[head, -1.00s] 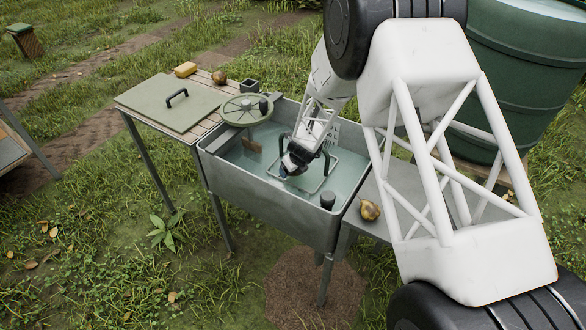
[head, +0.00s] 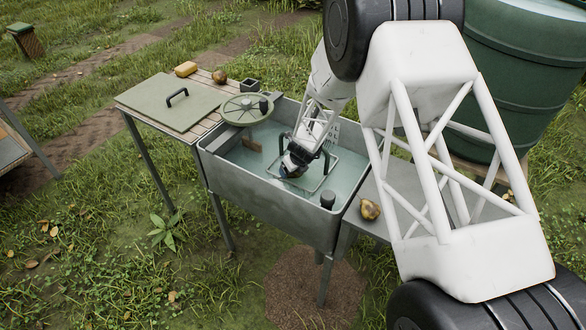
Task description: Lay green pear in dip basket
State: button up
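My gripper (head: 290,170) is low inside the grey sink, at or just above the water. It points down and left, and my arm hides much of it. I cannot tell whether its fingers are open or shut. A wire frame that looks like the dip basket (head: 334,158) shows around and behind the gripper in the water, partly hidden by my arm. I cannot make out a green pear; one could be hidden at the gripper. A yellow-brown pear (head: 370,210) lies on the right side shelf. Another brownish pear (head: 220,77) lies on the slatted left board.
The sink (head: 262,196) has raised metal walls. A round green wheel-like disc (head: 246,109) sits over its left corner, and a dark cylinder (head: 327,200) stands by the front right wall.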

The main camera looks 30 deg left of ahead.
jog(key=shift+o, duration=0.8)
jog(key=shift+s+d+f, duration=0.25)
jog(key=shift+s+f, duration=0.05)
jog(key=shift+f, duration=0.35)
jog(key=shift+s+f, duration=0.1)
jog(key=shift+s, duration=0.1)
jog(key=shift+r, duration=0.5)
jog(key=v, duration=1.2)
jog(key=shift+w+a+r, duration=0.2)
jog(key=shift+w+r, duration=0.15)
jog(key=shift+r, duration=0.15)
jog(key=shift+d+r, duration=0.1)
